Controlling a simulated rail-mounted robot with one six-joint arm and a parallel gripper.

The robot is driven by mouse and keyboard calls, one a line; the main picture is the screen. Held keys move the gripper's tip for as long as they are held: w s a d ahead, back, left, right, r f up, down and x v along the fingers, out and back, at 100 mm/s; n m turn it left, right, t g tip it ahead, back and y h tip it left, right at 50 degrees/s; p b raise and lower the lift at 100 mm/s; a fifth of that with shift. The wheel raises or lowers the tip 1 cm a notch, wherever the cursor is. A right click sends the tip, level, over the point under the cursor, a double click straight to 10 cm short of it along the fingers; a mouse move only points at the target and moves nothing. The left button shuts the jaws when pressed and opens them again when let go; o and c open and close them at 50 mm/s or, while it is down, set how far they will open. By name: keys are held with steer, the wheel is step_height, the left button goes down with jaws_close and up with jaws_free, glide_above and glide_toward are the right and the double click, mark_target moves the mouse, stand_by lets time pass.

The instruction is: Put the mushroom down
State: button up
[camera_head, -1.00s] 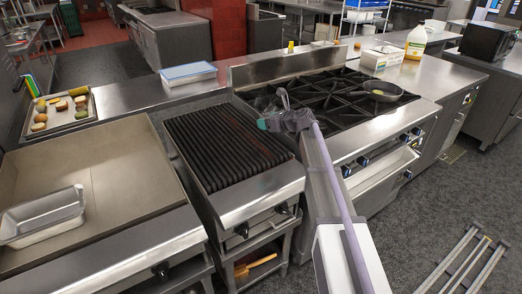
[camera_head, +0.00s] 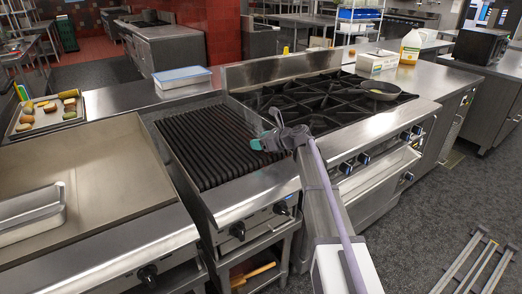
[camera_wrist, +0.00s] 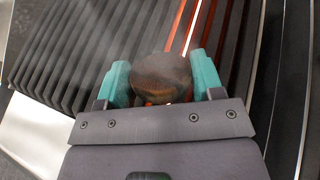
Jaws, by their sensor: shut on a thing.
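The mushroom (camera_wrist: 162,77) is a brown, rounded piece held between the two teal fingertips in the wrist view. My gripper (camera_wrist: 163,80) is shut on it, with the dark ribbed grill behind and below. In the head view my gripper (camera_head: 257,144) is at the right part of the black grill (camera_head: 200,148), its teal tip pointing left; the mushroom cannot be made out there. Some grill bars glow orange in the wrist view. Whether the mushroom touches the bars is not clear.
A burner stove (camera_head: 320,100) with a pan (camera_head: 378,88) stands right of the grill. A flat griddle (camera_head: 90,165) with a metal pan (camera_head: 30,215) is at left. A tray of food (camera_head: 20,130) lies at the back left. A lidded container (camera_head: 185,77) stands behind the grill.

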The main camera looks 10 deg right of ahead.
steer(key=shift+f, duration=0.1)
steer(key=o, duration=0.5)
steer(key=shift+f, duration=0.1)
steer(key=o, duration=0.5)
steer(key=shift+r, duration=0.2)
